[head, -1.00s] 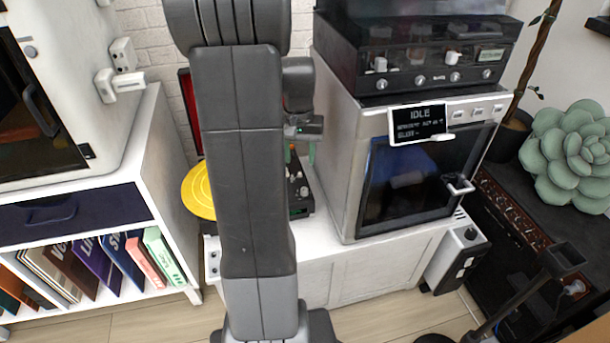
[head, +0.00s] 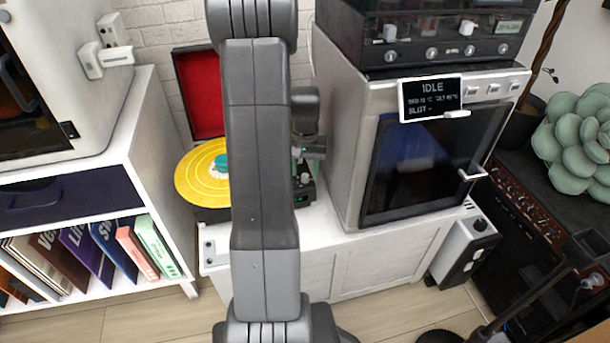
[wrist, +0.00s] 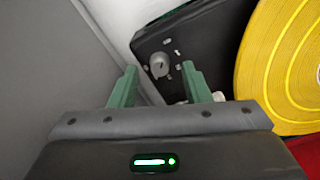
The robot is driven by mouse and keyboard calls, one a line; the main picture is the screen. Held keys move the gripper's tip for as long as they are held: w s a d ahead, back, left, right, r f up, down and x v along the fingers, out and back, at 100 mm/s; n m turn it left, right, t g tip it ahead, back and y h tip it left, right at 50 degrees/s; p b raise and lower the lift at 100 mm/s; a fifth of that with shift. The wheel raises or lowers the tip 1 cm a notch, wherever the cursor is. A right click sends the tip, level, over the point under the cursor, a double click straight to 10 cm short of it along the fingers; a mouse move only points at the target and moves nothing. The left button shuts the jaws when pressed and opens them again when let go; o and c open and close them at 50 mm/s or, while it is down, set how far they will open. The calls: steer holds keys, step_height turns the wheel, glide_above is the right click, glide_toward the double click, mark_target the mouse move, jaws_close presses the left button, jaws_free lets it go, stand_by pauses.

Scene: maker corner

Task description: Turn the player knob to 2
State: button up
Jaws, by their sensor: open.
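The record player (head: 207,213) stands on the white cabinet, left of the oven-like machine, with a yellow record on it. My arm hides its middle in the head view. In the wrist view its black deck (wrist: 150,38) carries a small grey knob (wrist: 160,66) with several small marks around it. The number it points to is too small to read. My gripper (wrist: 160,84) is open with two green fingers, one to each side of the knob in the picture; I see no contact. In the head view my gripper is partly hidden behind my arm, over the player's right side.
The yellow record (wrist: 282,65) lies close to the right of the fingers in the wrist view. The raised red lid (head: 200,95) stands behind the player. The oven-like machine (head: 350,150) with an IDLE display rises close on the right. A white bookshelf (head: 150,130) is at left.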

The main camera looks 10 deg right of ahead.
steer(key=shift+f, duration=0.7)
jaws_close()
